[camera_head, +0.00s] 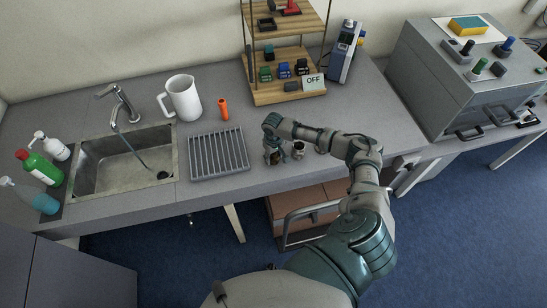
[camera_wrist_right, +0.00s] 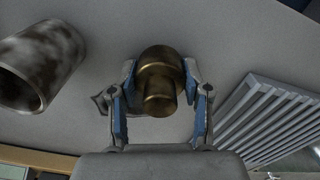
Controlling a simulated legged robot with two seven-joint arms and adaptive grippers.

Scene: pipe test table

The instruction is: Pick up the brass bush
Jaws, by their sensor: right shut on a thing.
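The brass bush (camera_wrist_right: 159,82) is a stepped, dull gold cylinder between the two blue-padded fingers of my right gripper (camera_wrist_right: 158,90) in the wrist view. The fingers are shut on its sides. In the head view my right gripper (camera_head: 273,150) points down at the table (camera_head: 225,200) near its front edge, right of the grey rack. The bush (camera_head: 275,158) shows there only as a small brown patch, mostly hidden by the gripper. I cannot tell whether it touches the table. My left gripper is not in view.
The slatted rack (camera_head: 218,154) is close on the left. A wooden shelf (camera_head: 285,95) stands behind. A white jug (camera_head: 183,98) and orange object (camera_head: 223,109) stand farther back.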

